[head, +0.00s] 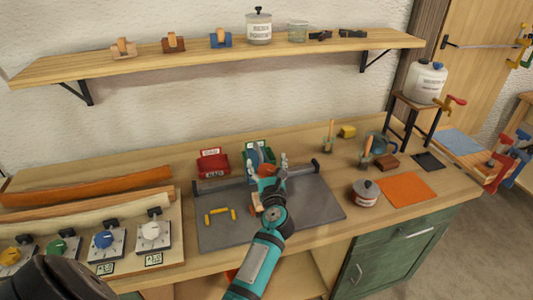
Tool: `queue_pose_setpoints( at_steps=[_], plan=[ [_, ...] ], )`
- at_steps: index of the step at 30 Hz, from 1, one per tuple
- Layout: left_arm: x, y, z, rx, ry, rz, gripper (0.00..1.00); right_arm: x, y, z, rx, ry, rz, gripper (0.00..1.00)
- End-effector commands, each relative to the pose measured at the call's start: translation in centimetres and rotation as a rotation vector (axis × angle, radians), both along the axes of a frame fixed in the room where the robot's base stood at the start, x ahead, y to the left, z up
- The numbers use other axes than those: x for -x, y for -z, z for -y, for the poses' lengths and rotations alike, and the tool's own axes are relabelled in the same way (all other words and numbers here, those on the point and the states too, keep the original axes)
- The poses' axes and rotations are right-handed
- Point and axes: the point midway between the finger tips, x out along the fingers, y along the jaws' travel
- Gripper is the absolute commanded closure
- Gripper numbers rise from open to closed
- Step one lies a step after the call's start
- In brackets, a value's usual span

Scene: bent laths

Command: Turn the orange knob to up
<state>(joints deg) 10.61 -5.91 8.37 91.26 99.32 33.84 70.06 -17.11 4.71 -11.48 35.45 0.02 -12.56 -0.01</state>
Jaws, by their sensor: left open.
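A row of knobs on pale plates stands at the left of the bench. The leftmost knob (10,255) is yellow-orange, the only one near orange, and sits at the picture's left edge. To its right are a green knob (57,246), a blue knob (103,240) and a white knob (152,232). The yellow-orange knob's pointing direction is too small to tell. My right gripper is not in view.
The grey mat (222,232) holds small yellow pieces (219,212). A red bin (213,162) and a green bin (259,152) stand behind it. A lidded pot (365,194) and an orange cloth (407,188) lie right. Bent laths (90,188) lie behind the knobs.

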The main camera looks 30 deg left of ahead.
Motion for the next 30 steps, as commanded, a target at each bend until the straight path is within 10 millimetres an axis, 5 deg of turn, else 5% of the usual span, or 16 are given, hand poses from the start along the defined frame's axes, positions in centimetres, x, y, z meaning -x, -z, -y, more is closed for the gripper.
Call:
queue_pose_setpoints(
  at_steps=[12,24,27,30],
  plan=[
    [0.0,-7.3,-0.1,0.0,-0.002,0.004,0.22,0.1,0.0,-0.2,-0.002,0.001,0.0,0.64],
    [0.0,-8.2,0.0,0.0,-0.001,0.0,0.22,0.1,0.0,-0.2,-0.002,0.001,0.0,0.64],
    [-0.1,-8.2,-0.2,-0.022,0.006,-0.002,0.35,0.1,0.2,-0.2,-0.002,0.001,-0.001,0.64],
    [-0.7,-8.4,-0.6,-0.145,0.047,-0.013,0.37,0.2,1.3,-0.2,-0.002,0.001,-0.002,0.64]
  ],
)
